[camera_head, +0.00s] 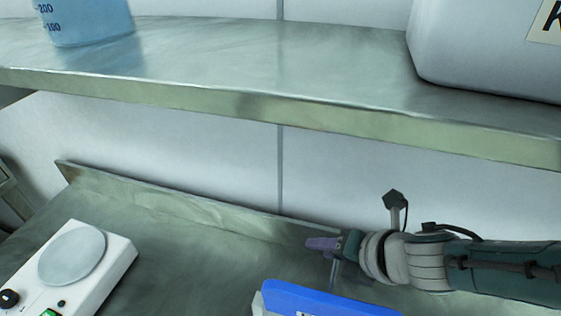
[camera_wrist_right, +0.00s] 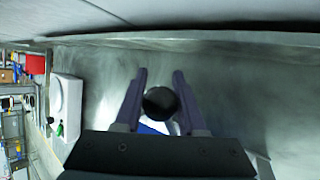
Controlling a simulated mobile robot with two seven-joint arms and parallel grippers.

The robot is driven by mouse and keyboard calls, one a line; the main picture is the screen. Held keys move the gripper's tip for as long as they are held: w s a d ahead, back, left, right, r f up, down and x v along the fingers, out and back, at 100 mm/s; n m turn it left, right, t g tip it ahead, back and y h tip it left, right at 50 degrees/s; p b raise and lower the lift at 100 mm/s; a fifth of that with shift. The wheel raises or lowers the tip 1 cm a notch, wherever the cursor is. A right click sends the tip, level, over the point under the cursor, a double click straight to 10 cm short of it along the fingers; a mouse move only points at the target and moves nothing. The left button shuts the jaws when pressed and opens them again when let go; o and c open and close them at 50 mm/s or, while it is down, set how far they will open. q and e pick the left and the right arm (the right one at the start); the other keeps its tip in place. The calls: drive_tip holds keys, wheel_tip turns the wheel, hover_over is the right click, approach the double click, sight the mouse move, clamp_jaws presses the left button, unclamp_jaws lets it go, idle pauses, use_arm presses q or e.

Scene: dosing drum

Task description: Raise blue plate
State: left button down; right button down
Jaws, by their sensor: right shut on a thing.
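The blue plate (camera_head: 325,300) shows at the bottom edge of the head view, on top of a white body that the frame cuts off. A piece of blue also shows between the fingers in the right wrist view (camera_wrist_right: 150,127). My right gripper (camera_head: 322,243), with purple fingers, is above and behind the blue plate. In the wrist view its fingers (camera_wrist_right: 160,100) are on either side of a dark round knob (camera_wrist_right: 160,102), and it is shut on this knob. A thin upright rod (camera_head: 333,275) shows below the gripper. My left gripper is not in view.
A metal shelf (camera_head: 250,90) runs above my right arm, carrying a blue beaker (camera_head: 88,20) and a large white canister (camera_head: 480,55). A white device with a round grey plate (camera_head: 72,256) stands at left on the metal bench (camera_head: 190,265). The bench between is clear.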

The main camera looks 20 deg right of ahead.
drive_tip(key=shift+s+f, duration=0.35)
drive_tip(key=c, duration=0.9)
unclamp_jaws()
drive_tip(key=shift+o, duration=0.7)
drive_tip(key=shift+s, duration=0.15)
drive_tip(key=shift+o, duration=1.3)
drive_tip(key=shift+r, duration=0.15)
drive_tip(key=p+v, duration=0.7)
drive_tip(key=v, duration=0.2)
drive_tip(key=shift+s+r, duration=0.2)
drive_tip(key=shift+r, duration=0.05)
